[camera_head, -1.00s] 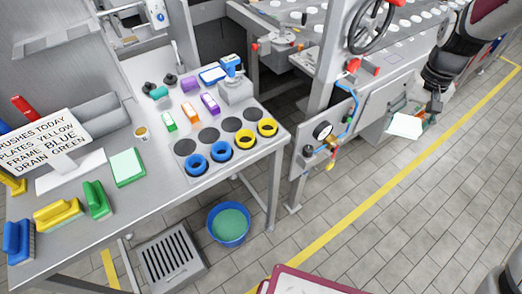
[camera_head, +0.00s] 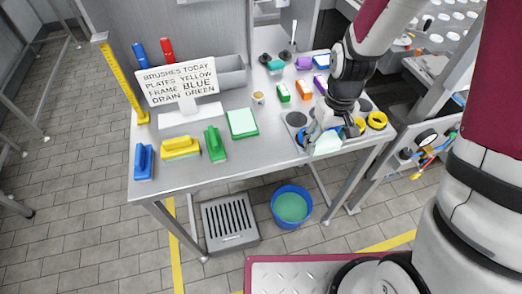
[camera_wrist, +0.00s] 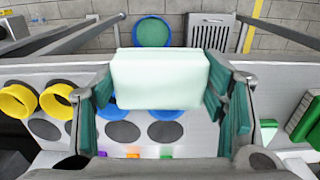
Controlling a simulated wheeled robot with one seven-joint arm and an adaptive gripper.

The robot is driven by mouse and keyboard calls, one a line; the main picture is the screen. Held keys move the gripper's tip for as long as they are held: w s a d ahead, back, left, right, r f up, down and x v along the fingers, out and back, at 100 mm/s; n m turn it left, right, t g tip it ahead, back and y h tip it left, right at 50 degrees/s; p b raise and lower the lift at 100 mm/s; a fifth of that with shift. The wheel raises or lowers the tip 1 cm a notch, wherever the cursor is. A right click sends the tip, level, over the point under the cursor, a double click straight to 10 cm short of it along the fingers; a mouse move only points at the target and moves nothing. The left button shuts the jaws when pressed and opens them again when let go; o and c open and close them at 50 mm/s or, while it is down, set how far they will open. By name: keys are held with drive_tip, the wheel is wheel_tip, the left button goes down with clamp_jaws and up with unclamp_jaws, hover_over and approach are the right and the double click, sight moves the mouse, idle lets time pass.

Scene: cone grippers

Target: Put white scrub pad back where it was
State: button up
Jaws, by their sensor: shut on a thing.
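The white scrub pad (camera_head: 327,143) is held in my gripper (camera_head: 322,128) over the front right part of the steel table. In the wrist view the pad (camera_wrist: 160,80) is a pale block between the green fingers of my gripper (camera_wrist: 160,95). It hides parts of the blue rings (camera_wrist: 166,114) behind it. I cannot tell how high it is above the table. A similar pale pad lies on a green tray (camera_head: 254,133) left of my gripper.
Yellow rings (camera_head: 376,120) stand right of my gripper. Green, yellow (camera_head: 181,149) and blue brushes line the table's left front. A sign (camera_head: 180,85), a cup (camera_head: 258,97) and small coloured blocks (camera_head: 304,90) stand behind. A blue bucket (camera_head: 292,222) is on the floor.

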drive_tip(key=p, duration=0.2)
hover_over(264, 152)
drive_tip(key=shift+s+f, duration=0.1)
drive_tip(key=shift+f, duration=0.7)
drive_tip(key=shift+f+p, duration=0.4)
drive_tip(key=shift+f, duration=1.4)
drive_tip(key=shift+f, duration=0.1)
drive_tip(key=o, duration=1.1)
